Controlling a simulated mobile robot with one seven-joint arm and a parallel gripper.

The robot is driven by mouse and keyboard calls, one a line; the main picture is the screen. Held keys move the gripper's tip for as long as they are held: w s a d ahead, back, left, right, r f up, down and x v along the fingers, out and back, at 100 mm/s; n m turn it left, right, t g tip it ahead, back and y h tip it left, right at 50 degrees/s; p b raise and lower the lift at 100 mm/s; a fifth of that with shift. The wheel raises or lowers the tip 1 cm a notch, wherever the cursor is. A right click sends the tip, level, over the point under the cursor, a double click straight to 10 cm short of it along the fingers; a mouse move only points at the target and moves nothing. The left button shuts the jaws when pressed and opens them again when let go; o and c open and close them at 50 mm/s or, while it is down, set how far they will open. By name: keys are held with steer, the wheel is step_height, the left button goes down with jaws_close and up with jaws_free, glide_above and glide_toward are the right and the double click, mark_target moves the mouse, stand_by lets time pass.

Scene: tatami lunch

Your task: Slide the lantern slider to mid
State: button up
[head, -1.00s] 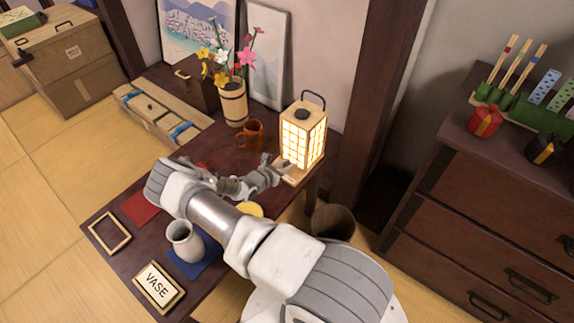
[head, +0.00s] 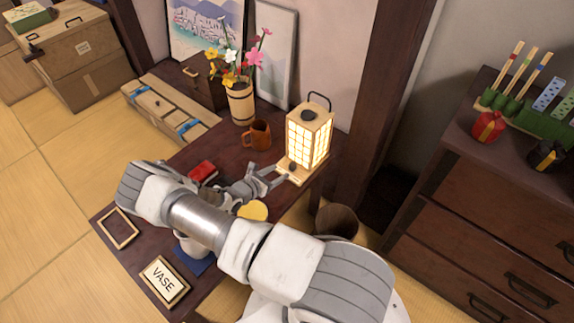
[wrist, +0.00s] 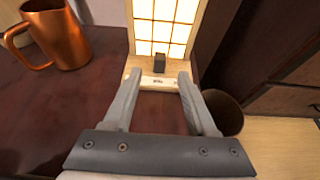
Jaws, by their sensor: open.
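The lantern (head: 309,137) stands lit at the right end of the dark low table, with a wooden frame, glowing paper panes and a top handle. Its dark slider knob (head: 292,167) sits on the front ledge of the base. In the wrist view, the knob (wrist: 160,62) stands near the middle of the ledge, above a small, unreadable marking. My gripper (head: 280,176) is open in front of the base. In the wrist view, the two fingers of my gripper (wrist: 157,75) reach toward the ledge, one on either side of the knob's line. The knob appears beyond the fingertips, apart from them.
A copper mug (head: 257,135) stands left of the lantern and also shows in the wrist view (wrist: 60,38). A flower vase (head: 240,103) is behind it. A dark bin (head: 337,221) is below the table's right edge. A red item (head: 203,171) lies behind my arm.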

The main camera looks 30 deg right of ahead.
steer(key=p+v, duration=0.1)
steer(key=v, duration=0.7)
steer(key=shift+a, duration=0.2)
steer(key=shift+r, duration=0.1)
steer(key=s+a+r+m+g+y, duration=0.15)
steer(key=r+m, duration=0.25)
steer(key=r, duration=0.5)
steer(key=s+a+r+m+g+y, duration=0.1)
steer(key=r+m+y, duration=0.1)
steer(key=r+m, duration=0.45)
steer(key=s+a+r+m+g+y, duration=0.1)
steer(key=r+m+g+y, duration=0.15)
steer(key=r, duration=0.75)
steer(key=s+a+r+m+t+y, duration=0.3)
steer(key=s+r+m, duration=0.1)
steer(key=s+r, duration=0.6)
steer(key=s+a+r+m+t+y, duration=0.3)
steer(key=s+r+m+y, duration=0.15)
steer(key=s+r, duration=0.55)
step_height(320, 180, up, 15)
steer(key=p, duration=1.3)
steer(key=shift+w+a+h, duration=0.15)
steer(key=shift+w+h, duration=0.2)
steer(key=shift+w, duration=0.1)
steer(key=shift+m, duration=0.25)
